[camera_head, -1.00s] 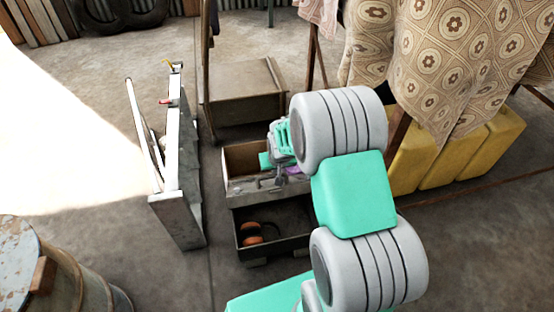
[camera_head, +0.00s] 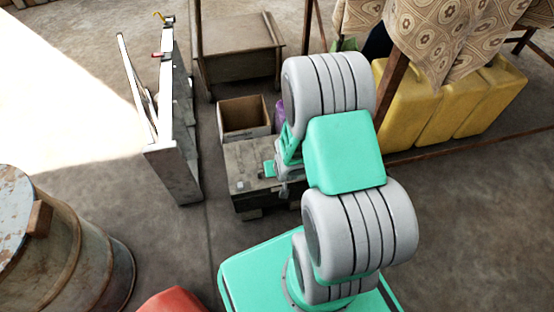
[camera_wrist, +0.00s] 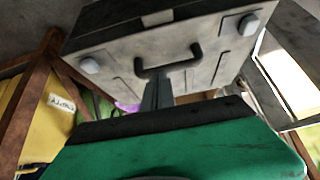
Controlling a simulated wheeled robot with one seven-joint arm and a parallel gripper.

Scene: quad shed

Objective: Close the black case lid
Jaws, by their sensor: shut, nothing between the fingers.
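The inside is hidden. In the wrist view a grey, scuffed face of the case (camera_wrist: 120,55) fills the top, with a dark handle and two pale latches. My gripper (camera_wrist: 158,95) is shut and empty, its fingers close to the handle; contact is unclear. In the head view my gripper (camera_head: 264,174) is over the lid, partly hidden by my arm.
An open box (camera_head: 243,132) stands just behind the case, with a purple thing (camera_head: 280,115) beside it. A wooden chest (camera_head: 237,55) is farther back. A grey metal frame (camera_head: 172,165) stands left, a rusty barrel (camera_head: 75,255) nearer. Yellow canisters (camera_head: 440,110) line the right.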

